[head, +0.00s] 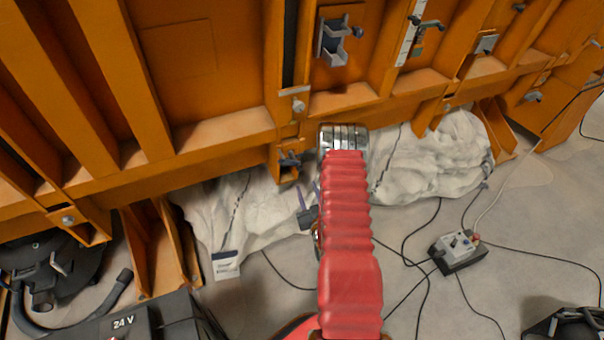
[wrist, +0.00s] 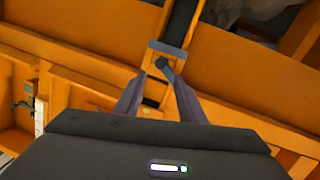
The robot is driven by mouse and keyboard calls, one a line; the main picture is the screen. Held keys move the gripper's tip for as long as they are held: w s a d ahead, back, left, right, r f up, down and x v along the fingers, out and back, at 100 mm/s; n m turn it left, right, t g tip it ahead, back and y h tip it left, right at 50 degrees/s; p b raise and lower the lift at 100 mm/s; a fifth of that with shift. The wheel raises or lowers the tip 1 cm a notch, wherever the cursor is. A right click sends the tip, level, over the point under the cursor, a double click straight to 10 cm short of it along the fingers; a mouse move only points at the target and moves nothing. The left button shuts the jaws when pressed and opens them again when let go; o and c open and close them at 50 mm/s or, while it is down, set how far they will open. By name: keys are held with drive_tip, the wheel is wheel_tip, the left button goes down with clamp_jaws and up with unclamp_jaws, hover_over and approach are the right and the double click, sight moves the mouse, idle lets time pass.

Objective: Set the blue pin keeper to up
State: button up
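A small blue-grey keeper (head: 290,159) sits low on the orange frame, left of my arm in the head view; its up or down setting is too small to tell. In the wrist view a blue-grey crossbar (wrist: 168,49) spans a dark slot, with a dark round-headed pin (wrist: 163,64) just below it. This looks like the same keeper. My gripper (head: 309,191) is below it in the head view, its purple fingers pointing up. In the wrist view my gripper (wrist: 156,76) is open, its fingertips either side of the pin's line. Contact cannot be told.
A control box (head: 458,248) with cables stands on the floor at right. Orange ribs (wrist: 255,75) surround the fingers.

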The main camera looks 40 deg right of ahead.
sight(301, 170)
drive_tip(key=x, duration=0.9)
drive_tip(key=shift+w, duration=0.15)
clamp_jaws()
idle(0.4)
drive_tip(key=shift+d, duration=0.2)
